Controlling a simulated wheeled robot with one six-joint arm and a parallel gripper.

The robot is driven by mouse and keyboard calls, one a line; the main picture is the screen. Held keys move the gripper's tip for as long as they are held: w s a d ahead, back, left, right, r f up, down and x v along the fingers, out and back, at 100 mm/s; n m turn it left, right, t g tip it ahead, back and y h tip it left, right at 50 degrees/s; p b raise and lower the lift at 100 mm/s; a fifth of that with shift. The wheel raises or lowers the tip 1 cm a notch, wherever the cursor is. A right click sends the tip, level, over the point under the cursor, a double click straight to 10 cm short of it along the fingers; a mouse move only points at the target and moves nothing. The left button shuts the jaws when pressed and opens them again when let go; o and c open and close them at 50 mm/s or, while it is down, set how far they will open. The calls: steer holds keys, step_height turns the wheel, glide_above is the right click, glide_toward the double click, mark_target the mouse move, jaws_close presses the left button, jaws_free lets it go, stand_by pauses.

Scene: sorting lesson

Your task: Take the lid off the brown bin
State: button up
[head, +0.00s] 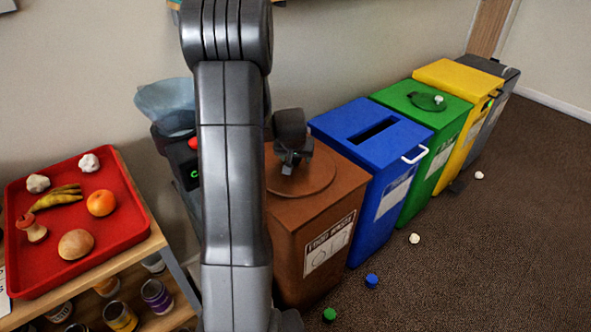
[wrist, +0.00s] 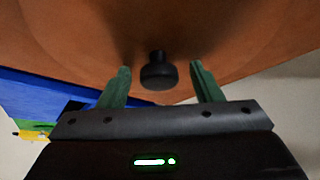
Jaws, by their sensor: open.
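The brown bin (head: 316,235) stands in the middle of the head view, with a food waste label on its front. Its round brown lid (head: 313,178) sits on top; in the wrist view the lid (wrist: 200,30) fills the upper part. A black knob (wrist: 158,72) stands out from the lid. My gripper (head: 290,165) is over the lid in the head view and hides the knob there. In the wrist view my gripper (wrist: 160,80) is open, with one green finger on each side of the knob. The fingers look apart from the knob.
A blue bin (head: 375,135) stands right beside the brown bin, then green (head: 425,107), yellow (head: 455,80) and grey bins. A red tray (head: 110,225) with food stands on a wooden shelf at left. Small caps (head: 371,281) and crumpled bits lie on the carpet.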

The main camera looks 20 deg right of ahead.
steer(key=shift+f, duration=0.1)
steer(key=c, duration=1.1)
